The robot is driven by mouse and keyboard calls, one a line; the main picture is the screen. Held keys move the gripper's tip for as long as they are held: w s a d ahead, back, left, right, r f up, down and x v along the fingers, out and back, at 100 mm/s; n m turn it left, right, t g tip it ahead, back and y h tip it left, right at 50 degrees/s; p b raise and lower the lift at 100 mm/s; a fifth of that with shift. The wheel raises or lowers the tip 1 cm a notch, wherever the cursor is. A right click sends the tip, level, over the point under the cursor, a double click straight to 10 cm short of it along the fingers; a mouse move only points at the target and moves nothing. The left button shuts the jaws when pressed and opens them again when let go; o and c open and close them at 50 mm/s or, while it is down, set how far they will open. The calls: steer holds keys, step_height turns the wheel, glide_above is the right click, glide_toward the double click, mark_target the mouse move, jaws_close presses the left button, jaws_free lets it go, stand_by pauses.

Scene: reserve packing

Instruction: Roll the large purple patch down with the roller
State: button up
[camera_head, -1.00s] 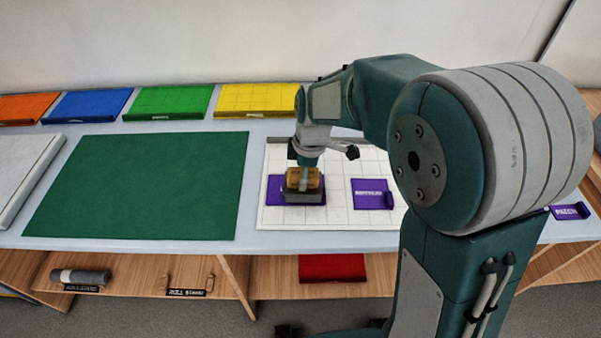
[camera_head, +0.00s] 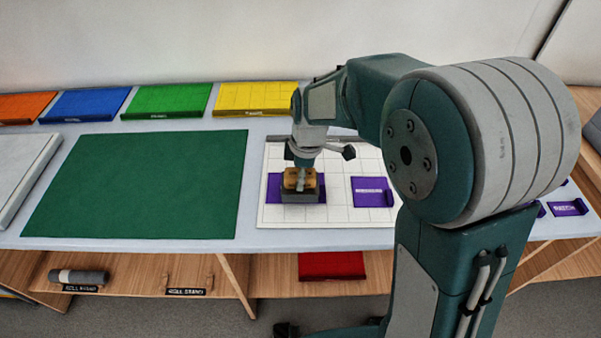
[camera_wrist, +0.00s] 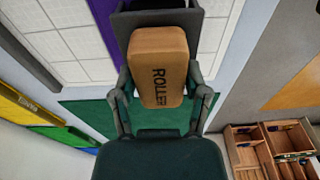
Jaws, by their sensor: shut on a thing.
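My gripper (camera_head: 301,176) is shut on the tan handle of the roller (camera_wrist: 159,65), which is labelled ROLLER in the wrist view; a finger lies on each side. The roller's dark grey base (camera_head: 300,197) sits over a purple patch (camera_head: 275,187) on the white gridded board (camera_head: 335,219). The patch shows to the left and right of the roller, and its middle is hidden. It also shows in the wrist view (camera_wrist: 103,38). A second purple patch (camera_head: 368,199) with a pale label lies on the board to the right, apart from the roller.
A green mat (camera_head: 140,185) lies left of the board. Orange, blue, green and yellow panels (camera_head: 255,97) line the back. More purple patches (camera_head: 568,207) lie at the right, partly behind my arm. A dark roll (camera_head: 80,277) and a red piece (camera_head: 331,266) are on the shelf below.

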steer(key=shift+a, duration=0.1)
stand_by(0.3)
steer(key=shift+w+a+f, duration=0.1)
steer(key=shift+w+a, duration=0.05)
steer(key=shift+a, duration=2.35)
steer(key=shift+w+a, duration=0.1)
steer(key=shift+a, duration=2.35)
steer(key=shift+a, duration=0.1)
steer(key=shift+a, duration=0.45)
steer(key=shift+r, duration=0.2)
